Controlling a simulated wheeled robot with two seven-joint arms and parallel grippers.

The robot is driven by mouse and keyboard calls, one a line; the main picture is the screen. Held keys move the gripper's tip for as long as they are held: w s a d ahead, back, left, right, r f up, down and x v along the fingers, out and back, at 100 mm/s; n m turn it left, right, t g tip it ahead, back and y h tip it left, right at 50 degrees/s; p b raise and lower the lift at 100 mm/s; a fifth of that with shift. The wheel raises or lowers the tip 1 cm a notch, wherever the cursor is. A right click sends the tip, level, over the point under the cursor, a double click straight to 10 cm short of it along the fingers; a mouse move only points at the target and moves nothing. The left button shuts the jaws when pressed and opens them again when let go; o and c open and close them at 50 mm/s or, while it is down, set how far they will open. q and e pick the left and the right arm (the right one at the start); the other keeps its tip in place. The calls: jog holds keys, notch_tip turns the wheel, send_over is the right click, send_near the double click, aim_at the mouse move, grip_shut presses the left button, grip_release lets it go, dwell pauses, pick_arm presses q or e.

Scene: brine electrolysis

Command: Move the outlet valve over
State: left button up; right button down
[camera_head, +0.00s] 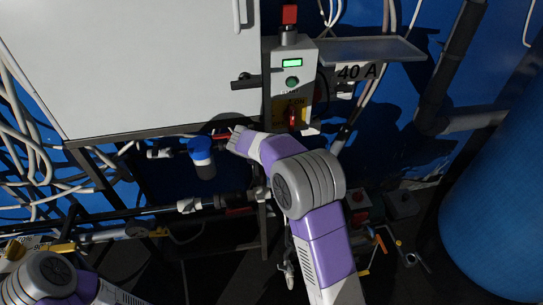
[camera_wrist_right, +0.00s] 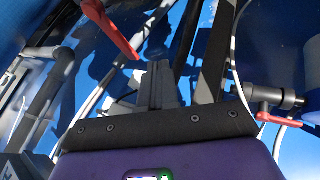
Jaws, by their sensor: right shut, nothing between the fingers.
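My right arm reaches up to the piping below the white cabinet in the head view; its fingers are hidden there. In the right wrist view my right gripper (camera_wrist_right: 157,70) is shut and empty. A red valve handle (camera_wrist_right: 110,28) slants down just left of and beyond its fingertips; I cannot tell whether they touch. A second red handle (camera_wrist_right: 277,119) sits on a grey pipe fitting at right. In the head view red handles show at the upper pipe (camera_head: 221,136) and lower pipe (camera_head: 238,211). I cannot tell which is the outlet valve. My left gripper is not in view.
A control box (camera_head: 292,85) with a green display and a grey shelf (camera_head: 370,50) are above my right arm. A blue-capped canister (camera_head: 202,158) sits left of my wrist. White hoses hang at far left. A large blue tank (camera_head: 500,220) is at right.

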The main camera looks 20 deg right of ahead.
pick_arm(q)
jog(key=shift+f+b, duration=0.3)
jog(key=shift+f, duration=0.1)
pick_arm(e)
jog(key=d+f, duration=0.4)
jog(key=d, duration=0.3)
jog(key=shift+w+f, duration=0.3)
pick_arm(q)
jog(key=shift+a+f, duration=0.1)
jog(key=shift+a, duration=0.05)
pick_arm(e)
jog(key=shift+d, duration=0.2)
